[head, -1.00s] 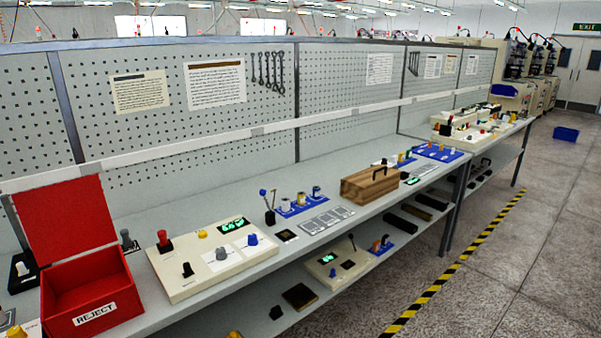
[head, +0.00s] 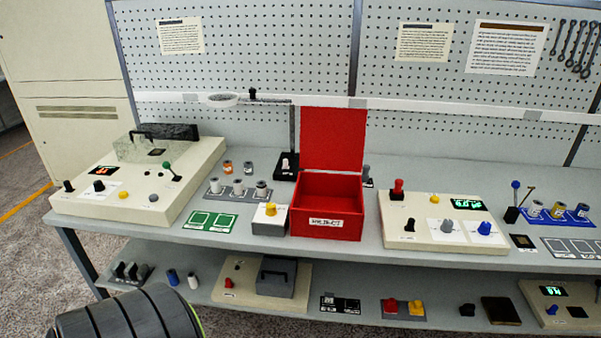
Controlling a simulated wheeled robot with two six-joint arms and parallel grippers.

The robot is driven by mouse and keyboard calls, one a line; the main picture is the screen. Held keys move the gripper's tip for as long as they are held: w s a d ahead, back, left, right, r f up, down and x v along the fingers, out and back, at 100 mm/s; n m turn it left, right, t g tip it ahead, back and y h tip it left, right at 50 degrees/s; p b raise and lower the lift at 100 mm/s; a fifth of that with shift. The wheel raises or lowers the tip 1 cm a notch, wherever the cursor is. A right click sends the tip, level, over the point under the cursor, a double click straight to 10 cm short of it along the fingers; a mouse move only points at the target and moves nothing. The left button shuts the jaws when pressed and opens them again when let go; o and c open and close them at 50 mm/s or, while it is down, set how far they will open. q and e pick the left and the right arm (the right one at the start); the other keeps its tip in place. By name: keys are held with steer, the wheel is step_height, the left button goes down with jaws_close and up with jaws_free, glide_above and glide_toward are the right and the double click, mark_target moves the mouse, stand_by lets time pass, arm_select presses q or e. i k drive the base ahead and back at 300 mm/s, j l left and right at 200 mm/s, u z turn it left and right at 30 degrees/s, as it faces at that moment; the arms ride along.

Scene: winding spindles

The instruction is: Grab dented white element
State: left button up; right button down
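Another white cylinder (head: 193,281) stands on the lower shelf beside a blue one (head: 172,277). At this size I cannot tell which white element is dented. Neither of my grippers shows in the head view.
The open red reject box (head: 330,210) stands on the bench (head: 270,243), next to a yellow-button box (head: 270,219). Control panels stand left (head: 135,185) and right (head: 435,222). A dark ribbed shape fills the bottom left.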

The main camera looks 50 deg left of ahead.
mark_target(238, 185)
steer(key=u, duration=1.4)
